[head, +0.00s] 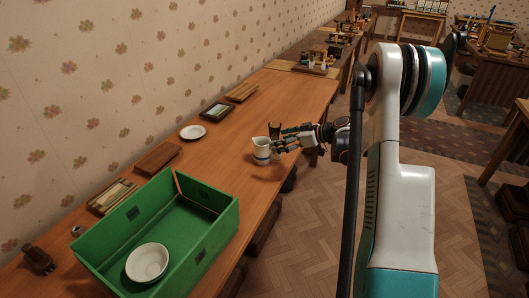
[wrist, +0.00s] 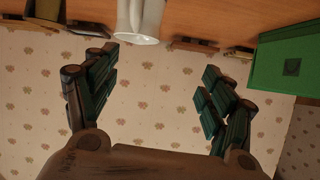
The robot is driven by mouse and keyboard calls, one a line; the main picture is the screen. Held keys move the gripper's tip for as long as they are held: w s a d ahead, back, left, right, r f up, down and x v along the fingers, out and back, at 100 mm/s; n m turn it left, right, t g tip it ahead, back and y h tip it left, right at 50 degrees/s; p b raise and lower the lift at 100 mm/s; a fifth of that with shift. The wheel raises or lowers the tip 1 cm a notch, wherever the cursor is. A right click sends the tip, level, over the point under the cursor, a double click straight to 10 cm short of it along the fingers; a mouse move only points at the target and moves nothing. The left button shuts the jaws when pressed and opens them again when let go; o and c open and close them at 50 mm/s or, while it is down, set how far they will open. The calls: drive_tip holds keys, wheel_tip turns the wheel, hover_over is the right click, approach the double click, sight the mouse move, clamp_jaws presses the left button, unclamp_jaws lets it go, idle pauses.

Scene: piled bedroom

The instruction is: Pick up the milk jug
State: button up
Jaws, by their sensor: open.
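In the wrist view a white vessel that looks like the jug (wrist: 138,22) is cut off by the top edge. It lies just beyond the fingertips, a little left of the middle. My gripper (head: 279,141) is beside the jug on its right, with fingers spread. In the wrist view my gripper (wrist: 158,62) is open with nothing between its fingers. Whether a finger touches the jug cannot be told.
A white dish (head: 192,132), a framed picture (head: 217,111) and a brown box (head: 157,158) lie along the wall.

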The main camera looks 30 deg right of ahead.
sight(263, 147)
drive_tip(key=d+f, duration=0.4)
drive_tip(key=shift+t, duration=0.4)
drive_tip(key=b+x, duration=0.2)
drive_tip(key=x, duration=0.6)
drive_tip(key=shift+w+r, duration=0.1)
drive_tip(key=shift+w, duration=0.05)
drive_tip(key=shift+n, duration=0.3)
drive_tip(key=b+x, duration=0.2)
drive_tip(key=x, duration=0.2)
drive_tip(key=shift+w+a, duration=0.15)
drive_tip(key=shift+w, duration=0.05)
drive_tip(key=shift+w+a+f, duration=0.15)
drive_tip(key=shift+w+f, duration=0.05)
drive_tip(key=shift+w, duration=0.15)
drive_tip(key=c, duration=1.5)
